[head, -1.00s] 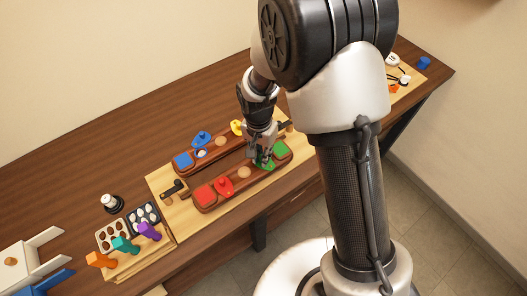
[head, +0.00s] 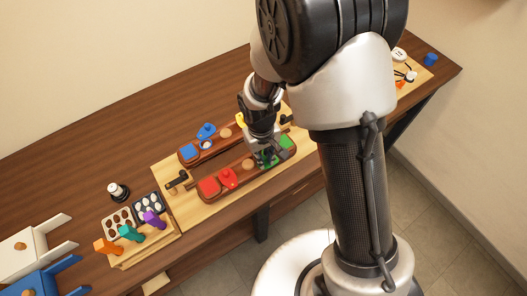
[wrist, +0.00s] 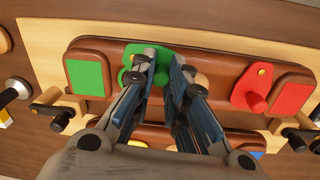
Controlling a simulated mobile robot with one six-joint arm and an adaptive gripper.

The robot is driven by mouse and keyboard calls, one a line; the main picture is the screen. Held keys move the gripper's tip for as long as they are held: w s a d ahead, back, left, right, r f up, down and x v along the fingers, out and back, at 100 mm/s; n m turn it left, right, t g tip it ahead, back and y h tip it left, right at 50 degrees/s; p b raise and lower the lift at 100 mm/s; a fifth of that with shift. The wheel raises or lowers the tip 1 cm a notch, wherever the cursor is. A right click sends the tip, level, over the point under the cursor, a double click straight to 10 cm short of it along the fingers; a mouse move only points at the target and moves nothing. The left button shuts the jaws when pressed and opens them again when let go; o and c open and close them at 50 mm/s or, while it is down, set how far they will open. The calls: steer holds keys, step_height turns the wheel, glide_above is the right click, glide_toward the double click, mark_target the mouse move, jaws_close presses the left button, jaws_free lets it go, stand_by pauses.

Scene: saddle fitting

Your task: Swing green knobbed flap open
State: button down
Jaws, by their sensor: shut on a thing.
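The green knobbed flap (wrist: 118,52) lies on the near brown padded bar, beside a green square pad (wrist: 87,77) in the wrist view. In the head view the flap (head: 262,164) shows only in part beneath the gripper. My gripper (wrist: 162,62) points down with its fingers on either side of the flap's knob and is shut on it. The fingers hide most of the knob and part of the flap. A tan round spot on the bar (wrist: 201,80) shows partly behind the right finger in the wrist view.
On the same bar sit a red knobbed flap (head: 229,178) and a red square pad (head: 209,187). The parallel bar behind holds a blue flap (head: 207,131) and a yellow flap (head: 241,118). A dark latch handle (head: 177,179) stands at the board's left end.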

steer(key=n, duration=0.2)
steer(key=s+n+p, duration=0.1)
steer(key=shift+d+n, duration=0.25)
steer(key=shift+n, duration=0.05)
steer(key=shift+s+d+n+p, duration=0.15)
steer(key=shift+n+p, duration=0.05)
steer(key=shift+n, duration=0.5)
steer(key=shift+s+d+n+p, duration=0.1)
steer(key=shift+s+n+p, duration=0.1)
steer(key=shift+n, duration=0.5)
steer(key=c, duration=1.6)
jaws_free()
steer(key=shift+o, duration=0.2)
step_height(320, 180, up, 12)
steer(key=shift+s, duration=0.2)
steer(key=shift+a, duration=0.1)
